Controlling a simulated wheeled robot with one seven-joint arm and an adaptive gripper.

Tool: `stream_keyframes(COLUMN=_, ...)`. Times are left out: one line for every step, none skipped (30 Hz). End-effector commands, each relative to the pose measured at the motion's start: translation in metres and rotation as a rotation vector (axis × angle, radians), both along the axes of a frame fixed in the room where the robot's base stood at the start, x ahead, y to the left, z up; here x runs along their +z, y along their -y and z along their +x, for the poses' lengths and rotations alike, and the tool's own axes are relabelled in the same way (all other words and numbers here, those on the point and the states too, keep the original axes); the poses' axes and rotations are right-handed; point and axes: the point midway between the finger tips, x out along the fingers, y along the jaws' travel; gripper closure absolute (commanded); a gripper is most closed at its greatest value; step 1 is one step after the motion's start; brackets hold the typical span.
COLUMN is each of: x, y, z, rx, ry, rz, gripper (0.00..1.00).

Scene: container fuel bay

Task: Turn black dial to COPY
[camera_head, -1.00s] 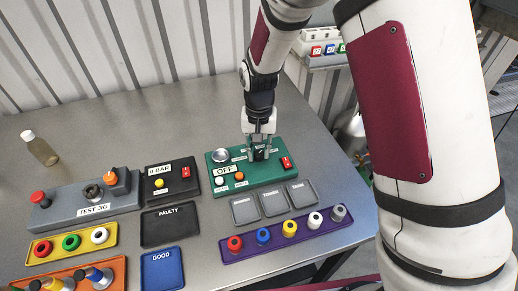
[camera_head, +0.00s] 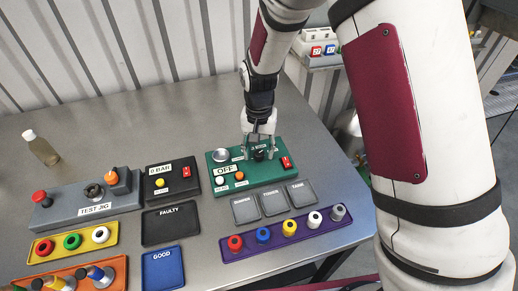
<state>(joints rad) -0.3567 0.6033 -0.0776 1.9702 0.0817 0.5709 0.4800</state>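The black dial (camera_head: 259,155) sits on the green panel (camera_head: 262,176), between a round silver part at its left and a red switch at its right. It is small, and I cannot read which mark it points to. A small label above it is too small to read fully. My gripper (camera_head: 259,153) points down over the dial. Its two fingers are spread, one to each side of the dial, with a visible gap. I cannot tell how far above the panel the fingertips are. The panel's display reads OFF.
White and orange buttons sit at the panel's left, near the red switch (camera_head: 286,163) side's opposite end. A black box (camera_head: 172,190) reading 0 BAR stands left. Grey trays (camera_head: 273,202) and a purple tray (camera_head: 230,254) lie in front. The table behind is clear.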

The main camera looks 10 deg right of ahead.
Motion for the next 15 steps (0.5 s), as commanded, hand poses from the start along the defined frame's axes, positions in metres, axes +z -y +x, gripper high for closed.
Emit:
stream_keyframes(x=0.000, y=0.000, z=0.000, rx=0.000, ry=0.000, rz=0.000, gripper=0.56)
stream_keyframes(x=0.000, y=0.000, z=0.000, rx=0.000, ry=0.000, rz=0.000, gripper=0.56)
stream_keyframes(x=0.000, y=0.000, z=0.000, rx=0.000, ry=0.000, rz=0.000, gripper=0.56)
stream_keyframes(x=0.000, y=0.000, z=0.000, rx=0.000, ry=0.000, rz=0.000, gripper=0.56)
stream_keyframes(x=0.000, y=0.000, z=0.000, rx=0.000, ry=0.000, rz=0.000, gripper=0.56)
stream_keyframes(x=0.001, y=0.000, z=0.000, rx=0.000, ry=0.000, rz=0.000, gripper=0.56)
stream_keyframes(x=0.003, y=0.000, z=0.000, rx=0.000, ry=0.001, rz=0.000, gripper=0.56)
stream_keyframes(x=0.005, y=0.000, z=0.000, rx=0.000, ry=0.001, rz=0.001, gripper=0.56)
stream_keyframes(x=0.008, y=0.000, z=0.001, rx=0.000, ry=0.002, rz=0.000, gripper=0.56)
stream_keyframes(x=0.012, y=0.000, z=0.001, rx=0.000, ry=0.003, rz=0.001, gripper=0.56)
stream_keyframes(x=0.017, y=0.000, z=0.001, rx=0.000, ry=0.004, rz=0.001, gripper=0.56)
stream_keyframes(x=0.023, y=0.000, z=0.001, rx=0.001, ry=0.004, rz=0.001, gripper=0.56)
stream_keyframes(x=0.029, y=0.000, z=0.001, rx=0.001, ry=0.006, rz=0.002, gripper=0.56)
stream_keyframes(x=0.035, y=0.000, z=0.001, rx=0.001, ry=0.006, rz=0.002, gripper=0.56)
stream_keyframes(x=0.043, y=0.000, z=0.002, rx=0.001, ry=0.007, rz=0.001, gripper=0.56)
